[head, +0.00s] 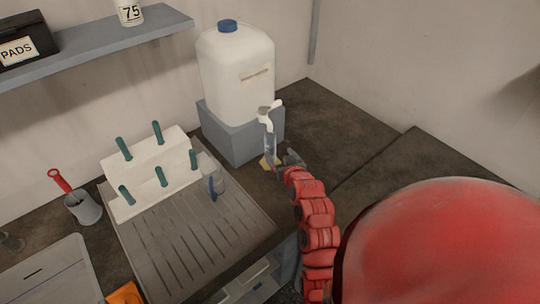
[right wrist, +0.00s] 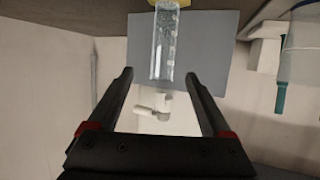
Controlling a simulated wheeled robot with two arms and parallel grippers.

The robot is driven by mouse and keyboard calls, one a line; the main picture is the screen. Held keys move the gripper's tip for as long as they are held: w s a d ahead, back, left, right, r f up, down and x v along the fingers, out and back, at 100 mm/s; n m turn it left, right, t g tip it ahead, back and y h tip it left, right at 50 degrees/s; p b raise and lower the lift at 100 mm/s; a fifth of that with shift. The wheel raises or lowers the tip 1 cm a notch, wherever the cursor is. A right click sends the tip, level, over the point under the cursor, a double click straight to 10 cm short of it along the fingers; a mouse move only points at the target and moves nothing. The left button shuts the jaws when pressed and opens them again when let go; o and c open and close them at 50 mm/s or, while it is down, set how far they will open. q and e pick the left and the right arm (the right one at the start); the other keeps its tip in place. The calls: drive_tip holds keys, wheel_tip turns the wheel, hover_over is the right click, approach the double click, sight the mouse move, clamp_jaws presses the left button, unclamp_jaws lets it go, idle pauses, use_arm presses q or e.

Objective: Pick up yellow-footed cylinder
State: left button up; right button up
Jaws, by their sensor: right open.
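The yellow-footed cylinder is a clear, narrow tube (head: 270,148) on a yellow foot (head: 265,162). It stands upright on the dark worktop, under the white tap (head: 268,113) of the big jug. My right gripper (head: 289,159) is close to its right, low near the foot. In the right wrist view, which is upside down, the cylinder (right wrist: 162,42) is ahead, in line with the gap between the open fingers (right wrist: 159,76). The gripper is empty, and I cannot tell whether the tips reach beside the glass. My left gripper is not in view.
A white jug (head: 236,70) with a blue cap stands on a grey block (head: 232,138) behind the cylinder. To the left are a grooved drainer (head: 195,235), a white rack (head: 150,175) with green pegs and a clear vessel (head: 213,180). The worktop to the right is clear.

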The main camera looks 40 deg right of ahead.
sight(272, 145)
drive_tip(key=p+x, duration=0.1)
drive_tip(key=x, duration=0.3)
drive_tip(key=shift+w+f, duration=0.15)
drive_tip(key=shift+w+p, duration=0.5)
drive_tip(key=x, duration=0.1)
drive_tip(key=p+x, duration=0.1)
drive_tip(key=x, duration=0.1)
drive_tip(key=shift+w+a+r+p, duration=0.1)
drive_tip(key=shift+r+p, duration=0.1)
drive_tip(key=shift+p, duration=0.1)
drive_tip(key=shift+w+d+f, duration=0.2)
drive_tip(key=shift+w+f, duration=0.1)
drive_tip(key=shift+w, duration=0.25)
clamp_jaws()
idle(0.3)
